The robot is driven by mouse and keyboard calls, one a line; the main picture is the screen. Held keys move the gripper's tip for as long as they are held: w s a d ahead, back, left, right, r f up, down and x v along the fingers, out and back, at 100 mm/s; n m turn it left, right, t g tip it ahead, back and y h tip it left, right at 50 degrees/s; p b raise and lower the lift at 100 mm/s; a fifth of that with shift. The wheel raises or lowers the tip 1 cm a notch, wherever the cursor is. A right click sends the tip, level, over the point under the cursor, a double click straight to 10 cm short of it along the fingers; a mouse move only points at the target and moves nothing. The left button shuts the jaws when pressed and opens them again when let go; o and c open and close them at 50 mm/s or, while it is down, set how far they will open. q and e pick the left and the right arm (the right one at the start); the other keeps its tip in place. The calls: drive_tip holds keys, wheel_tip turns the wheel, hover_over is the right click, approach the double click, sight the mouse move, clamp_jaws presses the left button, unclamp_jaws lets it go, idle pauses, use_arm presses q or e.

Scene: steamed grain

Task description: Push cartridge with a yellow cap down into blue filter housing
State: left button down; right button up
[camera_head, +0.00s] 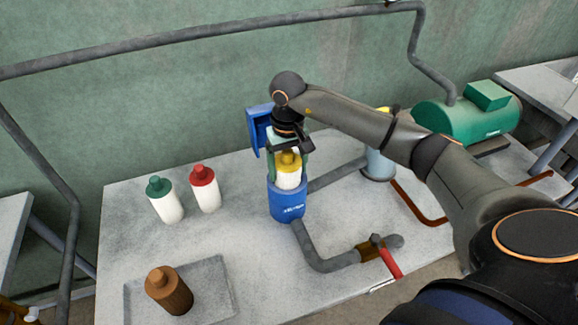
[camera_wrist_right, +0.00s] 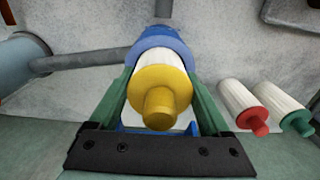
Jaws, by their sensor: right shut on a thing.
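The white cartridge with a yellow cap (camera_head: 288,164) stands upright in the top of the blue filter housing (camera_head: 288,203), its cap and upper body above the rim. My right gripper (camera_head: 289,170) reaches over it from above and is shut on the cartridge. In the right wrist view the yellow cap (camera_wrist_right: 160,95) sits between the two green fingers (camera_wrist_right: 160,88), and the blue housing (camera_wrist_right: 157,41) shows beyond it. The cartridge's lower part is hidden inside the housing. My left gripper cannot be made out in the head view.
Green-capped (camera_head: 165,200) and red-capped (camera_head: 205,189) cartridges stand left of the housing. A brown cartridge (camera_head: 169,290) stands on a grey tray (camera_head: 215,290) at front left. A pipe (camera_head: 318,255) with a red-handled valve (camera_head: 390,262) lies right. A green tank (camera_head: 465,118) is at back right.

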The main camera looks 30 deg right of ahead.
drive_tip(key=shift+s+f+b, duration=0.1)
drive_tip(key=shift+f+b, duration=0.7)
drive_tip(key=shift+f, duration=0.35)
drive_tip(key=o, duration=1.4)
drive_tip(key=shift+r, duration=0.1)
drive_tip(key=r, duration=0.9)
drive_tip(key=s+r, duration=0.1)
drive_tip(key=r, duration=0.3)
drive_tip(key=shift+r, duration=0.15)
drive_tip(key=shift+w+r+p, duration=0.15)
drive_tip(key=shift+r+p, duration=0.85)
drive_tip(key=shift+r, duration=0.2)
drive_tip(key=shift+w+r+p, duration=0.15)
drive_tip(key=shift+r+p, duration=0.8)
drive_tip(key=shift+r, duration=0.25)
